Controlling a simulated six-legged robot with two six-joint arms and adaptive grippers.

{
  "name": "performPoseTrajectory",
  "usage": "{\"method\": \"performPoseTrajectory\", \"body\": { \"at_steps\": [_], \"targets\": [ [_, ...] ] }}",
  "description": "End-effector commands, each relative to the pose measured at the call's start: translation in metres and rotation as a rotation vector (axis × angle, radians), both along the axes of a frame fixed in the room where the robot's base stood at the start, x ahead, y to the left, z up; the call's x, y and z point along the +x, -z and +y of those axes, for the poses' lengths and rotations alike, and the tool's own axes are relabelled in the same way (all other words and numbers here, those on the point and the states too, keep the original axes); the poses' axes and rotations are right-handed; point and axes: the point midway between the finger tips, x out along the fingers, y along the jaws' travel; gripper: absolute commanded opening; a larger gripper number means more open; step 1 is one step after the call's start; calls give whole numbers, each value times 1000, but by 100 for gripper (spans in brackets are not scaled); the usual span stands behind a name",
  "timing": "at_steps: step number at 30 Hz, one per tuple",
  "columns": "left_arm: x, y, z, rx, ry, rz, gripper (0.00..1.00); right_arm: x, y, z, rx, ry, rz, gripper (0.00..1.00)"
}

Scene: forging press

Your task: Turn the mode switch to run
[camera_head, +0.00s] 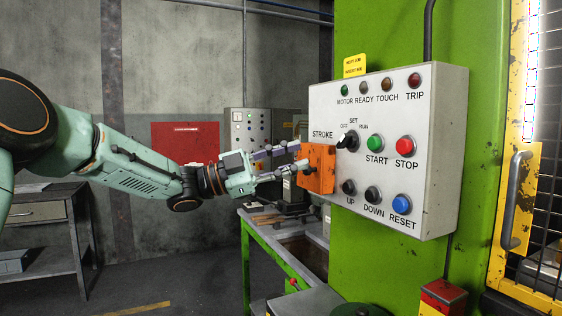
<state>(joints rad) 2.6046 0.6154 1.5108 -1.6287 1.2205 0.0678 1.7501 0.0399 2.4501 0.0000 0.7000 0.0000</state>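The mode switch (347,140) is a black rotary knob on the grey control panel (430,130), with OFF, SET and RUN marked around it. Its pointer seems to lean up and left, but it is too small to read surely. My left gripper (297,157) is at the panel's left side, by the orange box (321,170) under the STROKE label. Its two fingers are spread with nothing visible between them. It is left of the switch and apart from it. Whether a fingertip touches the orange box I cannot tell. My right gripper is out of view.
The green START button (374,142) and red STOP button (405,146) sit right of the switch. UP, DOWN and blue RESET (401,204) buttons are below. A yellow guard door (515,200) stands at right, a green-framed bench (262,240) below.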

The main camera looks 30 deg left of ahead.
Motion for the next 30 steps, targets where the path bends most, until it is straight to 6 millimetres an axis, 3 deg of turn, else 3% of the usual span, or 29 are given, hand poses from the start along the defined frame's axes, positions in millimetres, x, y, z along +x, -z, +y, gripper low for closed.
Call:
{"method": "performPoseTrajectory", "body": {
  "at_steps": [6,23,30],
  "targets": [
    [-11,5,15,0,1,-1,33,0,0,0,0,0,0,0],
    [-12,6,17,2,-1,-1,33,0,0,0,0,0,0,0],
    [9,10,30,-146,-131,93,33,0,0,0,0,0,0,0]
  ]
}}
